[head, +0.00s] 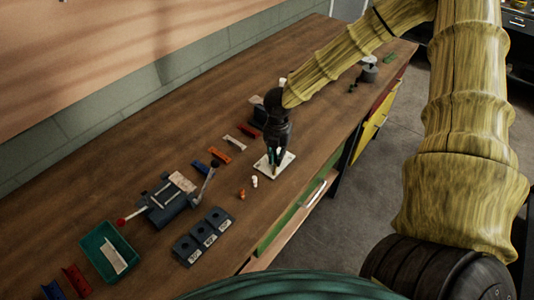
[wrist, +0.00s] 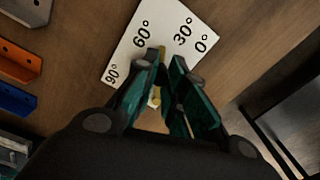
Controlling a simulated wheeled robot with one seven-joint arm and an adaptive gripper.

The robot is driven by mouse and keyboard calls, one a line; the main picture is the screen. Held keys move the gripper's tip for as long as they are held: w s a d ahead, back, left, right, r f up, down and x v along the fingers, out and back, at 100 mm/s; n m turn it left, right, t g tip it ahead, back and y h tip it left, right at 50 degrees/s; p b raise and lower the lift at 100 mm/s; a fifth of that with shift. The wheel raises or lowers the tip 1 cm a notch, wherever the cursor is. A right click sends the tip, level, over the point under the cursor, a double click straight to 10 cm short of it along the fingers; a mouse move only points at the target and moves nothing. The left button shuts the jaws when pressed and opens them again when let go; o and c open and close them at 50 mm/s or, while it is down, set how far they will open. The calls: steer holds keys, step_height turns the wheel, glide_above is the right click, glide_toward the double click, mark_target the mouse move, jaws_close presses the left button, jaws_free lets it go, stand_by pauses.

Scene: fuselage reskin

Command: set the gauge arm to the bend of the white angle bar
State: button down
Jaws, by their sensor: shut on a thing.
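The gauge is a white plate (head: 287,162) lying near the bench's front edge; the wrist view shows its plate (wrist: 120,62) marked 0°, 30°, 60° and 90°. My gripper (wrist: 166,100) is low over the plate, shut on the brass-coloured gauge arm (wrist: 162,52). The arm's visible end lies between the 60° and 30° marks; the fingers hide most of it. A white angle bar (head: 234,142) lies on the bench left of the gauge, between the orange and red bars. Its bend is too small to read.
An orange bar (head: 220,155) and a blue bar (head: 200,167) lie left of the gauge. Two small pegs (head: 254,181) stand close by. A vise (head: 165,202), dark blocks (head: 203,236) and a green tray (head: 84,243) with a pale bar are further left.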

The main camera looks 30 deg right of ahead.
steer(key=shift+w+r, duration=0.1)
stand_by(0.3)
steer(key=c, duration=1.4)
jaws_free()
steer(key=shift+r, duration=5.95)
